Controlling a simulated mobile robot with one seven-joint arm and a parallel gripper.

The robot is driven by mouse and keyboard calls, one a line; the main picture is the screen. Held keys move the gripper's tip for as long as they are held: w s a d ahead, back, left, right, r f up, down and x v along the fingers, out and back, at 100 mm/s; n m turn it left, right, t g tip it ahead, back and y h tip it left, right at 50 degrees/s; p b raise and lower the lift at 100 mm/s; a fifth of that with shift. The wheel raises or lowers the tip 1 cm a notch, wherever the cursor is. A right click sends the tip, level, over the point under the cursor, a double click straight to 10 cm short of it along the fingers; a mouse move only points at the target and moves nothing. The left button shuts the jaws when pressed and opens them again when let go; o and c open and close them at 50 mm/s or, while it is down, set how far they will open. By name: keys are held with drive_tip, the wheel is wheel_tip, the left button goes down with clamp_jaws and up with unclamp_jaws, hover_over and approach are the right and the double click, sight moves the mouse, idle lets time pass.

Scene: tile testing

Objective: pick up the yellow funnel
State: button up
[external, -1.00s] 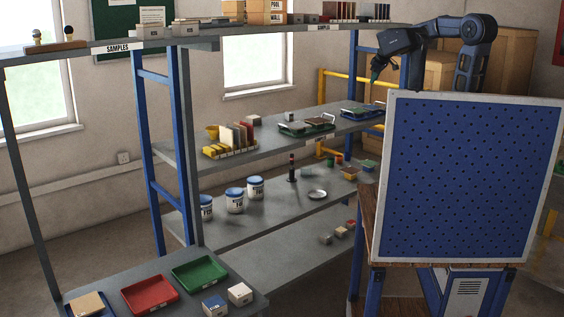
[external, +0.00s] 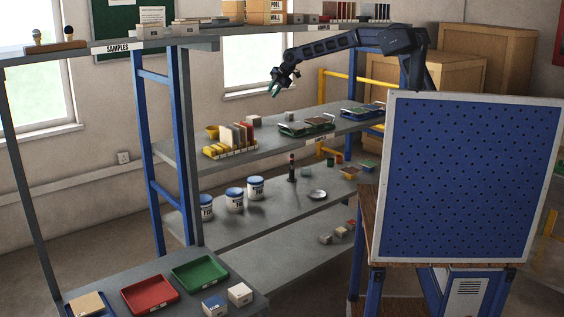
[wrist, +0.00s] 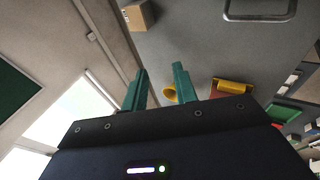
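The yellow funnel (external: 212,130) stands near the left end of the middle shelf, just behind the yellow tile rack. In the wrist view the funnel (wrist: 170,94) shows small, partly covered by my right-hand finger and the gripper body. My gripper (external: 274,88) is above the middle shelf, up and to the right of the funnel in the external view, and clearly apart from it. In the wrist view its two green fingers (wrist: 158,84) are spread, with nothing held between them.
The yellow rack (external: 232,152) with upright tiles stands close to the funnel. A small box (external: 254,120) and green trays (external: 306,128) sit farther right on the middle shelf (external: 187,152). The upper shelf (external: 205,37) runs above. A blue pegboard (external: 465,180) stands at the right.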

sight(214, 133)
drive_tip(key=s+a+f+n+g, duration=0.1)
drive_tip(key=s+a+f+n, duration=0.25)
drive_tip(key=s+a, duration=0.45)
drive_tip(key=s+a+f+n, duration=0.35)
drive_tip(key=s+a, duration=0.25)
drive_tip(key=a, duration=0.3)
drive_tip(key=shift+m+y, duration=0.4)
drive_tip(key=shift+x, duration=5.4)
drive_tip(key=shift+s+a+r, duration=0.1)
clamp_jaws()
